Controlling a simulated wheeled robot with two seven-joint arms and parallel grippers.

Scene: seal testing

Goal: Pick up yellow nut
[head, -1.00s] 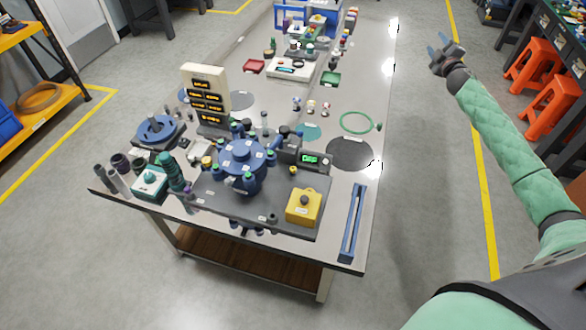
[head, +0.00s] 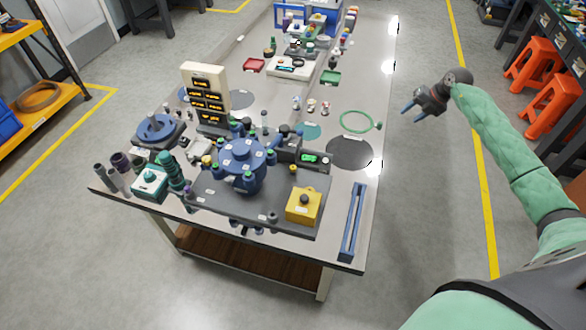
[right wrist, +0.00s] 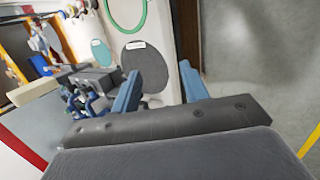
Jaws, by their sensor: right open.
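A small yellow piece, which looks like the yellow nut (head: 206,161), shows at the left side of the blue round chamber (head: 242,165) on the dark base plate (head: 212,194). It is too small to make out its shape. My right gripper (head: 412,113) is open and empty, in the air to the right of the table and well apart from the chamber. In the right wrist view its two blue fingers (right wrist: 160,84) are spread with nothing between them. I cannot make out the yellow nut in that view. My left gripper is not in view.
A yellow box with a dark knob (head: 303,206) stands at the plate's front right. A blue rail (head: 353,222) lies near the table's right edge. A display tower (head: 205,95) stands behind the chamber. A green ring (head: 356,122) and a dark disc (head: 349,153) lie flat at right.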

